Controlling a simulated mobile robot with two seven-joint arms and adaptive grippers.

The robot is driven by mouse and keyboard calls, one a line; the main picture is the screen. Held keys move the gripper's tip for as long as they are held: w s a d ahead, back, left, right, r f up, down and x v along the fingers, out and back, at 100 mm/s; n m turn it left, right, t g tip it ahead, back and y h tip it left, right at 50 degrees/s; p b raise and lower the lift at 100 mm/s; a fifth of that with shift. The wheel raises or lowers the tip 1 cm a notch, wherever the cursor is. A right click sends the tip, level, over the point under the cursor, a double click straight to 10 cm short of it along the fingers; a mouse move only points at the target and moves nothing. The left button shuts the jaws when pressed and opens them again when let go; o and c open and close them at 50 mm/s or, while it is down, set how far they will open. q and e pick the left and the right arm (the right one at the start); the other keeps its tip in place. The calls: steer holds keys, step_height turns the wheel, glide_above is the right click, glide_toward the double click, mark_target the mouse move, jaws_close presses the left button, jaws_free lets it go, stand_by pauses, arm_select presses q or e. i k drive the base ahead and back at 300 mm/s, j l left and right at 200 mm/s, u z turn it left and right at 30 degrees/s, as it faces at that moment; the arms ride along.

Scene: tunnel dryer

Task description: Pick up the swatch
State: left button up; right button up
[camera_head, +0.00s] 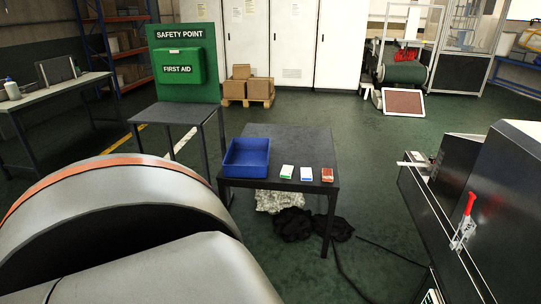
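Three small flat pieces that look like swatches lie in a row on a dark table (295,147). The left one is white with a green edge (287,171), the middle one is white with a blue edge (306,174), and the right one is reddish brown (327,174). They lie apart from one another near the table's front edge. I cannot tell which one the task names. Neither of my grippers is in view.
A blue open bin (247,157) stands at the table's left end. Dark crumpled material (293,224) and a cable lie on the floor below. A grey machine with a red-handled clamp (467,220) stands at the right. My arm link blocks the lower left.

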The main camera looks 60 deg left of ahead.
mark_target(327, 176)
steer(key=u, duration=1.5)
steer(key=i+z, duration=0.1)
steer(key=z, duration=0.55)
steer(key=i+j+z, duration=0.5)
steer(key=j+z, duration=0.15)
steer(key=j, duration=0.2)
steer(key=i+j, duration=0.15)
steer(key=j, duration=0.15)
steer(key=i+j, duration=0.15)
steer(key=j, duration=0.15)
steer(key=i+j+z, duration=0.1)
steer(key=j, duration=0.2)
steer(key=i+j, duration=0.2)
steer(key=j, duration=0.15)
